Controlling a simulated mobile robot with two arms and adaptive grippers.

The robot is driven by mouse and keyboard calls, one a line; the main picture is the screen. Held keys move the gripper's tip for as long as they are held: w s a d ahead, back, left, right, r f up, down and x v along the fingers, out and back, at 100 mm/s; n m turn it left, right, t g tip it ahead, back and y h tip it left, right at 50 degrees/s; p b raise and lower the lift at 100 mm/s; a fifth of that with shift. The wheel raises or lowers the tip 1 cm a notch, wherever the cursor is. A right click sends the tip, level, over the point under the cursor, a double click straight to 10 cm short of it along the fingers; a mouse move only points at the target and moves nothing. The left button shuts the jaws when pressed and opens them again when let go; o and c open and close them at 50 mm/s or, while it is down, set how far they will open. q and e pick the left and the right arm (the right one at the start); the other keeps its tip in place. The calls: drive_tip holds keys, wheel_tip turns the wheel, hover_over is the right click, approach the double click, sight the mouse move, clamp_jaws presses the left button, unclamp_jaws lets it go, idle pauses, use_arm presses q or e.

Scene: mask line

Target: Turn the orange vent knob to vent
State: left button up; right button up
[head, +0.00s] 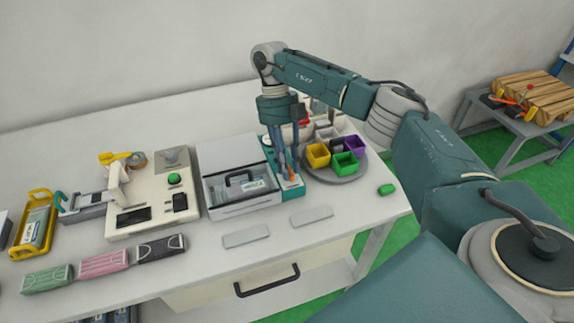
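My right gripper (287,160) points straight down over a narrow teal and white unit (292,189), with its dark fingers close to the unit's top. A small orange-red patch shows low by the fingertips; the fingers partly cover it, and I cannot tell whether it is the vent knob or which way it is turned. Whether the fingers touch anything is too small to tell, and so is the gap between them. My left gripper is out of view.
A grey clear-lidded box (240,189) stands left of the unit; a round tray (342,180) with coloured bins stands right. Further left are a white machine (130,217) with a green button and a yellow-framed holder (35,227). Two grey plates (245,237) lie in front.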

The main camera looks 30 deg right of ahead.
drive_tip(key=shift+o, duration=0.8)
drive_tip(key=v, duration=1.2)
